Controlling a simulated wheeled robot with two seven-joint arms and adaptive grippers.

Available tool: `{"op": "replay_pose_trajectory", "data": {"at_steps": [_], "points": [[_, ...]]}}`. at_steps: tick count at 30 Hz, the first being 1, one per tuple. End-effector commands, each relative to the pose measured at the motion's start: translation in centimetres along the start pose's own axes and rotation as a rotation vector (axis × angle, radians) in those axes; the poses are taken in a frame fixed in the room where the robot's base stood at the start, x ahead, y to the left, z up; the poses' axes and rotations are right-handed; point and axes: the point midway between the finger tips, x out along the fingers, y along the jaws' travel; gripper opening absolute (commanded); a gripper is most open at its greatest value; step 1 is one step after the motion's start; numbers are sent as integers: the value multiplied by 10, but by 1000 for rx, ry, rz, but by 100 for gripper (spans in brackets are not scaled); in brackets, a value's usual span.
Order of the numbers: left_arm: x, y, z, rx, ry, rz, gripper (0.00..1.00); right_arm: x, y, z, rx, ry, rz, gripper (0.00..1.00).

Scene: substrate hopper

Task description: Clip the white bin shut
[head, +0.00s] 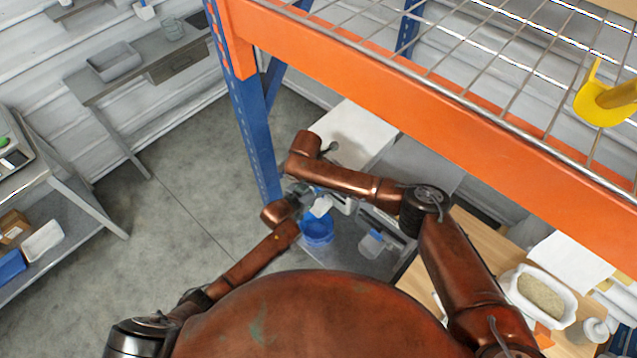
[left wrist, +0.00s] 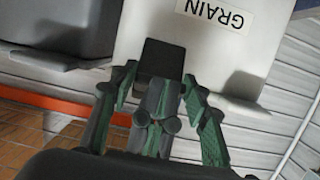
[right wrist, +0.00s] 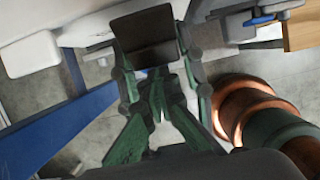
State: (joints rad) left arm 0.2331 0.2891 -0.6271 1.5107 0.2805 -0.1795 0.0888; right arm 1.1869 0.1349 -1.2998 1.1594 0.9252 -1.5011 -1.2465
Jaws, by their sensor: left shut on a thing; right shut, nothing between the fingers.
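The white bin (head: 352,132) stands below the orange shelf beam in the head view. In the left wrist view the white bin (left wrist: 215,50) shows its front with an upside-down GRAIN label (left wrist: 231,14). My left gripper (left wrist: 163,65) is shut in front of it, its dark fingertips over the bin's side. What it grips is hidden behind the fingertips. My right gripper (right wrist: 143,40) is shut and empty, its dark fingertips near pale surfaces. No clip is clearly visible.
A grey bin (left wrist: 65,28) stands beside the white one. A blue tub (head: 317,231) sits just below the grippers. The blue rack post (head: 252,125) and orange beam (head: 400,90) stand close to my arms. A wooden table (head: 490,245) is at right.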

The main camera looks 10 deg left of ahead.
Motion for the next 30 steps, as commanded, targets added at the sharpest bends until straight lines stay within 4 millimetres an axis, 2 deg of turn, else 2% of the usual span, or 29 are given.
{"op": "replay_pose_trajectory", "data": {"at_steps": [8,12,19,20,26,30], "points": [[0,-1,-1,2,2,-2,0,-1,0,2,1,-1,0,0],[0,-2,-1,2,2,-2,0,-6,0,13,2,-2,-1,0],[0,-2,0,2,1,-2,0,-8,0,19,5,-10,0,0],[-1,-2,0,2,1,-2,45,-8,0,20,6,-11,0,0],[0,-1,0,1,0,-1,58,-7,0,16,3,-7,0,0],[0,-1,0,1,0,-1,58,-7,0,15,2,-4,0,0]]}}
